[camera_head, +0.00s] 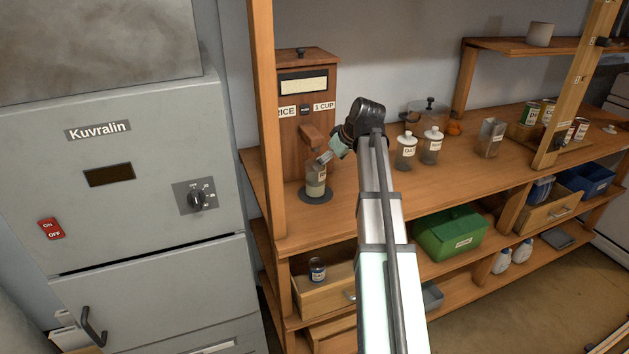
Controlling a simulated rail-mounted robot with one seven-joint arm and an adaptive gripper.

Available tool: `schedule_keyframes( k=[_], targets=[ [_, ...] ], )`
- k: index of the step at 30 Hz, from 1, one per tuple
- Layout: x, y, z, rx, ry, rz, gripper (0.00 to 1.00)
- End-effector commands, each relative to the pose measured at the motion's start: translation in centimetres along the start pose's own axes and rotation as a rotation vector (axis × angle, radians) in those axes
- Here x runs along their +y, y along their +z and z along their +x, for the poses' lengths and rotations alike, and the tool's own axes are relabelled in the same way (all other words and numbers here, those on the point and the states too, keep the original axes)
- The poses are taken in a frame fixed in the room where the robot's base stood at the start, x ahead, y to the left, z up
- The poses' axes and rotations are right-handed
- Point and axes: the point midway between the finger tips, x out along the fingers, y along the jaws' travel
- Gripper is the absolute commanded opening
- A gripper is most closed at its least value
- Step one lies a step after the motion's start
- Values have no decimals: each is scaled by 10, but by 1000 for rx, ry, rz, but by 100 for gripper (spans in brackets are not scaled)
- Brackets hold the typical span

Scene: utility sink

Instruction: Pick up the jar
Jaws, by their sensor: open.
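A small glass jar (316,184) with pale contents and a label stands upright on a dark round base under the spout of a wooden rice dispenser (304,97). My gripper (325,158) is open at the jar's upper right, close to its rim. The fingers overlap the jar's top in this view, so I cannot tell whether they touch it. My arm comes up from the bottom and hides part of the shelf right of the jar.
Two white-lidded jars (405,152) (432,147) stand on the shelf right of my arm. A wooden post (265,120) rises left of the dispenser. A grey cabinet (120,200) fills the left. Below are an open drawer (325,292) with a can and a green box (450,234).

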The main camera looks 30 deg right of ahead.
Motion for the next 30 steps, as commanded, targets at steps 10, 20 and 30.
schedule_keyframes(
  k=[10, 20, 30],
  targets=[
    [0, 0, 53, -1, 0, 0, 96],
    [0, 1, 71, -2, 0, 0, 96],
    [1, 3, 108, -1, 0, -1, 96]
  ],
)
